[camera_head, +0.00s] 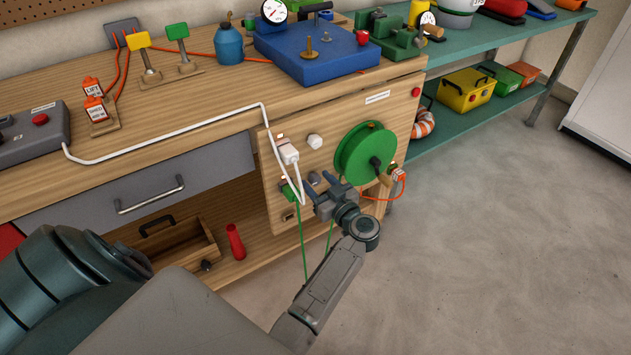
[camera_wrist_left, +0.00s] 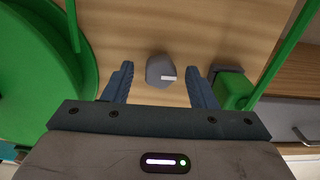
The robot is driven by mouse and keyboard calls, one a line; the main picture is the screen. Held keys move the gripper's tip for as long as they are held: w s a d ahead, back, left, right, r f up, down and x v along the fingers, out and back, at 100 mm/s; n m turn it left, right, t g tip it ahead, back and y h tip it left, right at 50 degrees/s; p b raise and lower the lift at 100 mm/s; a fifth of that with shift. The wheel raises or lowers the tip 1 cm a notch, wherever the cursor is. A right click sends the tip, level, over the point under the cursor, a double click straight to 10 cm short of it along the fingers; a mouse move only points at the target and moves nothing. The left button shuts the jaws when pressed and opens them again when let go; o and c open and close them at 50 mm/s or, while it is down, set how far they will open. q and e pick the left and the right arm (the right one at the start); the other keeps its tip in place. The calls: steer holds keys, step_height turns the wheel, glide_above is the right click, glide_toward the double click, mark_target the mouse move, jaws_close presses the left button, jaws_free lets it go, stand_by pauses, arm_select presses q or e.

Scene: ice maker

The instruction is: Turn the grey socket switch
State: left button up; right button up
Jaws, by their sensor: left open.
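The grey socket switch (camera_wrist_left: 161,71) is a rounded knob with a white mark, on the wooden front panel. In the left wrist view it shows between the two fingertips of my left gripper (camera_wrist_left: 159,69), with a gap on each side. In the head view my left gripper (camera_head: 321,187) is at the panel, below a white knob (camera_head: 314,141). A grey knob (camera_head: 313,178) shows just above the fingers, partly hidden. My left gripper is open and holds nothing. My right gripper is out of view.
A green reel (camera_head: 364,153) with a dark handle is right of the gripper. Green cords hang beside the gripper.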

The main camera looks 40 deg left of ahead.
arm_select(q)
steer(key=shift+a, duration=0.15)
steer(key=shift+r, duration=0.1)
steer(key=c, duration=1)
